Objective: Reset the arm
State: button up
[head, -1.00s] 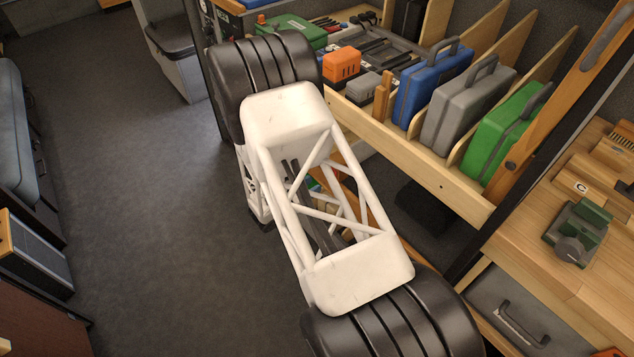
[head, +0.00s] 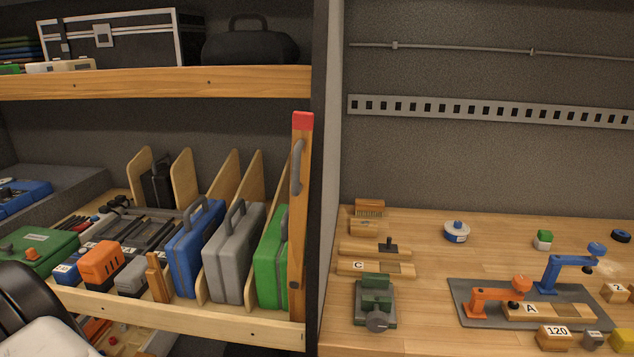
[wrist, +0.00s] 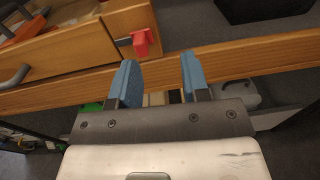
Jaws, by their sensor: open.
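In the wrist view my gripper (wrist: 156,85) has its two blue fingers apart with nothing between them. Behind the fingers runs a wooden rail (wrist: 240,58), and a red block-like piece (wrist: 141,41) on a grey bar sits just above the left finger. I cannot tell whether the fingers touch the rail. In the head view the gripper is out of frame; only a part of my arm shows at the lower left corner. No cords or hooks can be made out.
A shelf holds blue (head: 194,248), grey (head: 234,254) and green (head: 272,258) cases between wooden dividers. A wooden post (head: 301,215) with a red top stands at its right end. The workbench (head: 430,240) on the right carries a green vise (head: 375,300) and orange (head: 495,298) and blue (head: 570,268) clamps.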

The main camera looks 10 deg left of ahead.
jog(key=w+d+r+m+g+h, duration=0.3)
jog(key=w+d+m, duration=0.1)
jog(key=d, duration=0.7)
jog(key=w+d+r+m+g+h, duration=0.2)
jog(key=w+d+r+m+g, duration=0.15)
jog(key=d, duration=0.85)
jog(key=s+d+r+m+g, duration=0.25)
jog(key=d+m+g, duration=0.2)
jog(key=d, duration=0.75)
jog(key=s+d+r+m+g, duration=0.25)
jog(key=d+m, duration=0.25)
jog(key=d, duration=0.7)
jog(key=d+r+m+g+y, duration=0.3)
jog(key=d+r+m, duration=0.8)
jog(key=d+r, duration=0.95)
jog(key=s+d+r+m+y, duration=0.1)
jog(key=s+d+r+m, duration=0.2)
jog(key=r, duration=0.5)
jog(key=s+d+r+m+t+y, duration=0.1)
jog(key=s+d+r+m+y, duration=0.1)
jog(key=s+d+r+m, duration=0.2)
jog(key=s+r, duration=0.3)
jog(key=shift+s+d+r, duration=0.3)
jog(key=shift+d+r, duration=0.05)
jog(key=shift+t, duration=0.25)
jog(key=shift+c, duration=0.4)
